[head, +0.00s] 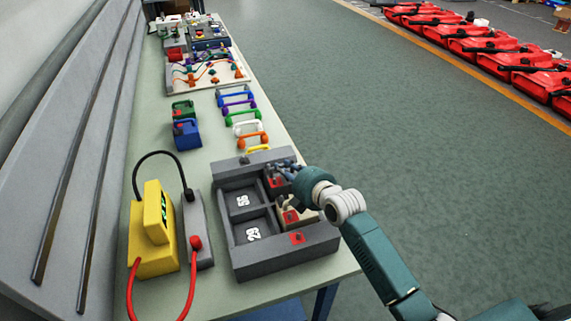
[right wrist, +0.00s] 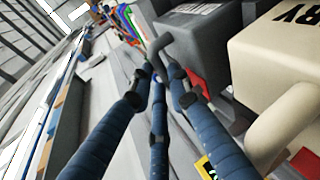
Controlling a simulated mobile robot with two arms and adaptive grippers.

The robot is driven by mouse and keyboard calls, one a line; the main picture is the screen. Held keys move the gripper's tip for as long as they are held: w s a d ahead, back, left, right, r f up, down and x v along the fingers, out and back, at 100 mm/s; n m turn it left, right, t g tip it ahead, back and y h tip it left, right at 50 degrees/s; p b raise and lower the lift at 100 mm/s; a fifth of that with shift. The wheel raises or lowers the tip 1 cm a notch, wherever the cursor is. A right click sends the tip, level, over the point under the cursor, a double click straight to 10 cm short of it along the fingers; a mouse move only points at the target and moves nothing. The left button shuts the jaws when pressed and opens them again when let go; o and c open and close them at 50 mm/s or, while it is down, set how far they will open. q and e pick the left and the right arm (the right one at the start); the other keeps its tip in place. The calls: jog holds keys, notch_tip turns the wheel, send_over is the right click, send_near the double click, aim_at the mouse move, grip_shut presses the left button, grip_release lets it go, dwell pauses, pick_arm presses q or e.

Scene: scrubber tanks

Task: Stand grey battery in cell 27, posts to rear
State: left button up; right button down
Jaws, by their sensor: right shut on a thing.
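The grey battery (right wrist: 205,45) shows in the right wrist view with a grey handle on its side facing me. My right gripper (right wrist: 160,65) is shut on that handle. In the head view my right gripper (head: 286,171) is at the back right of the grey cell tray (head: 285,263) and hides much of the battery there. Two cells in the tray's left column are empty, with white numbers on their floors; the front one seems to read 29. I cannot read a 27 anywhere. The battery's posts are not clearly visible. My left gripper is not in view.
A cream battery (right wrist: 285,60) stands close beside the grey one. Left of the tray are a yellow meter (head: 153,235) and a grey block (head: 197,232) with red and black leads. Blue (head: 186,134) and green (head: 183,110) batteries and a row of coloured handles lie behind.

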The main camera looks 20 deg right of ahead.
jog(key=shift+w+r, duration=0.15)
jog(key=shift+r, duration=0.3)
jog(key=c, duration=2)
grip_release()
jog(key=shift+f, duration=0.5)
jog(key=o, duration=0.4)
jog(key=shift+c, duration=0.2)
jog(key=shift+s+a+r, duration=0.1)
jog(key=shift+s, duration=0.15)
jog(key=shift+s, duration=0.15)
jog(key=b+v, duration=0.2)
jog(key=v, duration=0.9)
jog(key=shift+s+r, duration=0.2)
jog(key=shift+s, duration=0.1)
